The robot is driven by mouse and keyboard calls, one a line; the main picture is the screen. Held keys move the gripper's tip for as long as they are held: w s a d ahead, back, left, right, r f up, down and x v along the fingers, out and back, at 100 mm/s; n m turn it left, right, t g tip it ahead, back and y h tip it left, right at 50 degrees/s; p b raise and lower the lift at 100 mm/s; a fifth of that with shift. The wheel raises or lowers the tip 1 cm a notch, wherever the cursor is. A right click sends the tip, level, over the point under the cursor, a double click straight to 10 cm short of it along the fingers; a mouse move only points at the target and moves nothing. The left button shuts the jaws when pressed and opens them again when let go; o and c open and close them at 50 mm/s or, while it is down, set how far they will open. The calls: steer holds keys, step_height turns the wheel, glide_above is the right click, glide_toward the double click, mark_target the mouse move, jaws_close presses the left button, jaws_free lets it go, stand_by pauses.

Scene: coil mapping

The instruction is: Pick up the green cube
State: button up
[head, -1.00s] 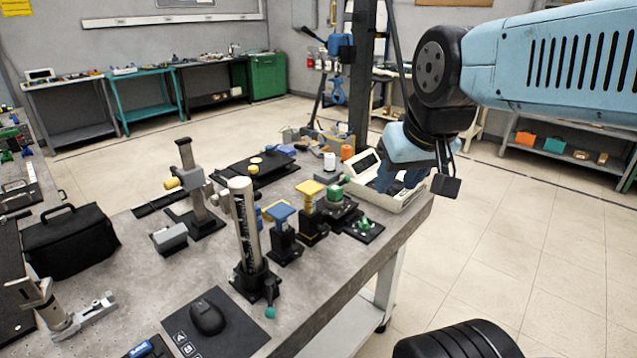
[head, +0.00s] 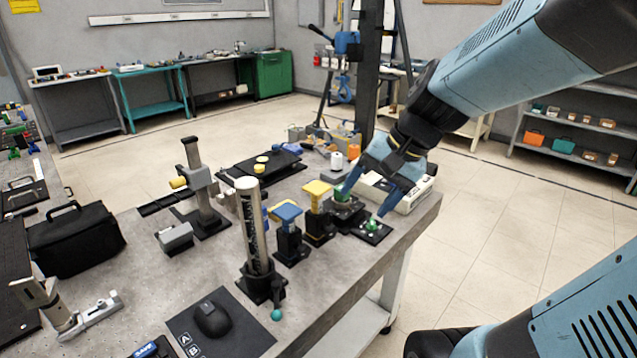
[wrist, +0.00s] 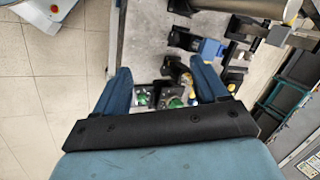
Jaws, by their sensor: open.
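A green block (head: 343,197), the most cube-like green thing, sits on a dark round stand on the bench. A smaller green piece (head: 372,225) sits on a flat black plate just to its right. My gripper (head: 363,202) is open, angled down above these two, with one finger beside the block and the other above the plate; I cannot tell whether either touches.
Yellow-topped (head: 318,190) and blue-topped (head: 286,212) stands stand left of the green block. A tall cylinder (head: 252,225) is further left. A cream instrument (head: 400,197) sits behind the gripper. The bench's right edge (head: 410,235) is close by, with open floor beyond.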

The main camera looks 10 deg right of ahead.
steer(key=w+d+f+m+t+y, duration=0.1)
steer(key=w+f+m+y, duration=0.25)
steer(key=w+m, duration=0.25)
steer(key=w+f+m+t+y, duration=0.2)
steer(key=w+f+m, duration=0.2)
steer(key=w+m, duration=0.25)
steer(key=w+d+f+m+t, duration=0.2)
steer(key=w+d+m, duration=0.1)
steer(key=w+d+f+m+t+h, duration=0.1)
steer(key=w+d+f+m+t, duration=0.1)
steer(key=w+d+f+m, duration=0.1)
steer(key=w+d+f+m+t, duration=0.1)
steer(key=w+d+f+m, duration=0.1)
steer(key=d+f+m, duration=0.1)
steer(key=shift+w+d+m+t+h, duration=0.4)
steer(key=shift+d+m, duration=0.25)
steer(key=shift+m, duration=0.2)
steer(key=x, duration=0.8)
steer(key=shift+w+f, duration=0.1)
steer(key=shift+w+r+x, duration=0.1)
steer(key=shift+r+x, duration=0.05)
steer(key=shift+x, duration=1.15)
steer(key=shift+w+r+x, duration=0.1)
steer(key=shift+w+x, duration=0.05)
steer(key=shift+x, duration=1.15)
steer(key=shift+d, duration=0.15)
steer(key=c, duration=1.1)
